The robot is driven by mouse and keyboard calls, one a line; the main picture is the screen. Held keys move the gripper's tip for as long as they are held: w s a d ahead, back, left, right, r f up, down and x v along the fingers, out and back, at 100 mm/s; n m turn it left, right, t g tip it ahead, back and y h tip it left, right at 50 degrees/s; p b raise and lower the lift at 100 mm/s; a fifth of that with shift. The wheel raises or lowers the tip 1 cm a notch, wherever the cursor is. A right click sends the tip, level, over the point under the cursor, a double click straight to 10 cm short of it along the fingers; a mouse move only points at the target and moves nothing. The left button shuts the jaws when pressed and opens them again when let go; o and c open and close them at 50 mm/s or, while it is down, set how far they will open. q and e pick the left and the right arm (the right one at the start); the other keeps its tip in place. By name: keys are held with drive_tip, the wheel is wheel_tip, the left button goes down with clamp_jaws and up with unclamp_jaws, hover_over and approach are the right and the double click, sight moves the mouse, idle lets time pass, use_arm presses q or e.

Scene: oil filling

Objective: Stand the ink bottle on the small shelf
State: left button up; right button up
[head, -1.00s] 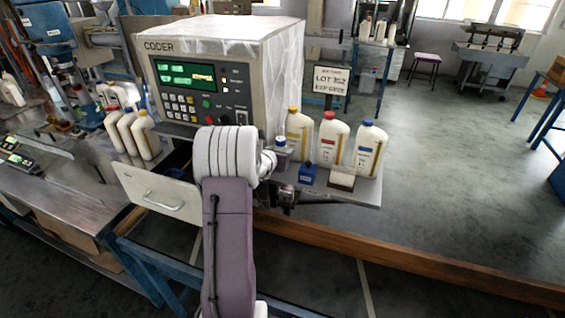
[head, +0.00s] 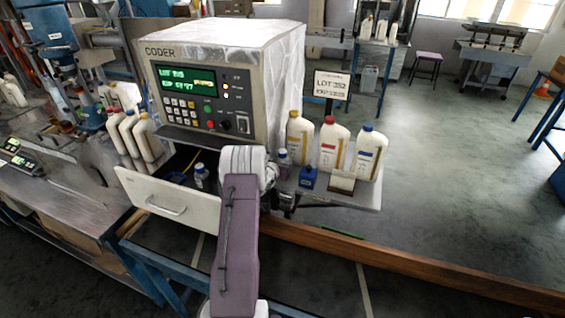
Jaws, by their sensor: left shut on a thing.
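The small shelf (head: 318,201) is a grey ledge at the right of the coder. A small ink bottle (head: 284,163) with a pale cap and dark pinkish body is at the shelf's left end. My left gripper (head: 274,171) is shut on it, mostly hidden behind my white wrist. The bottle looks upright; I cannot tell whether its base touches the shelf. Another small bottle (head: 200,176) with a whitish cap stands in the open drawer (head: 168,200). My right gripper is not in view.
Three large cream bottles with yellow (head: 299,138), red (head: 333,145) and blue (head: 369,153) caps stand along the shelf's back.

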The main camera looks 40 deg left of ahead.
use_arm(q)
drive_tip(key=shift+f+b, duration=0.15)
drive_tip(key=shift+b, duration=0.15)
drive_tip(key=o, duration=1.1)
